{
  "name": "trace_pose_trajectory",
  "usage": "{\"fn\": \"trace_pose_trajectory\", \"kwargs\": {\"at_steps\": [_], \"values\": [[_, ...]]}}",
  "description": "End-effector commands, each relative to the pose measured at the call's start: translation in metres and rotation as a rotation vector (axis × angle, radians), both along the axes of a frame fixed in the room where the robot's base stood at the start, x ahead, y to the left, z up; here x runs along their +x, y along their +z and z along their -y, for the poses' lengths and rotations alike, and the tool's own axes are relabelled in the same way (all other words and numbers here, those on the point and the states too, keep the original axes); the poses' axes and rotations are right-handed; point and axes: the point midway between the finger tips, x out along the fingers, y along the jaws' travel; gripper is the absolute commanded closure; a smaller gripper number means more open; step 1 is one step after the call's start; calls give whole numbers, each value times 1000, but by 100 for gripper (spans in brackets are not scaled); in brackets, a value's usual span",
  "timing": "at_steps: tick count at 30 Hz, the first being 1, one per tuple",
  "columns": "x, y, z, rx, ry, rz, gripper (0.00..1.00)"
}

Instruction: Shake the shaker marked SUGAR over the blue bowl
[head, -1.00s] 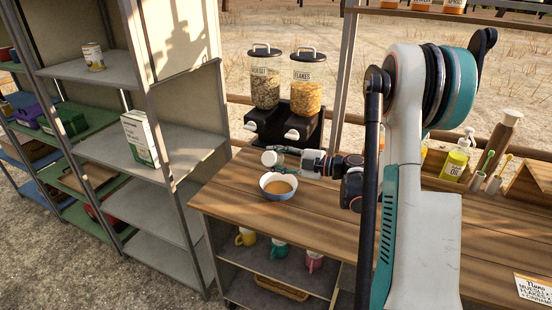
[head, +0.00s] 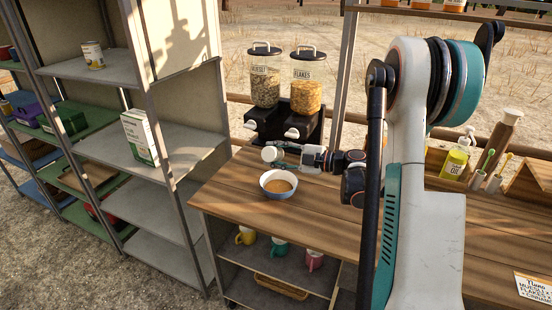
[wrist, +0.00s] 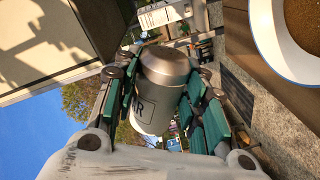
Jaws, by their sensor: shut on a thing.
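My gripper (head: 283,151) is shut on a pale shaker (head: 268,154), held in the air just behind and slightly left of the blue bowl (head: 279,196). In the wrist view the shaker (wrist: 163,88) sits between both finger pads, with a rounded metallic end and a boxed label. Only the end of the label's word shows, seemingly an R; the rest is hidden. The shaker looks tilted rather than upright. The bowl stands on the wooden counter, with brown contents. Its pale rim (wrist: 264,40) also shows at the upper right of the wrist view. No falling grains can be made out.
The muesli (head: 265,80) and flakes (head: 307,85) dispensers stand behind the shaker. A grey shelf unit (head: 185,150) is left of the counter (head: 240,205). Mugs sit on the shelf below. A yellow bottle (head: 455,162) stands to the right.

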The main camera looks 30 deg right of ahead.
Motion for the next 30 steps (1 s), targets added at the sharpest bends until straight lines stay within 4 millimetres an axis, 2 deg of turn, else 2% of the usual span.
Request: {"fn": "trace_pose_trajectory", "kwargs": {"at_steps": [2, 11, 14, 22, 30], "values": [[0, 9, 0, 0, 0, 0, 87], [0, 7, 0, 0, 0, 0, 87], [0, -1, 0, 0, 0, 0, 87], [0, -43, 0, 0, 0, 0, 87], [0, -42, 0, 0, 0, 0, 87]]}}
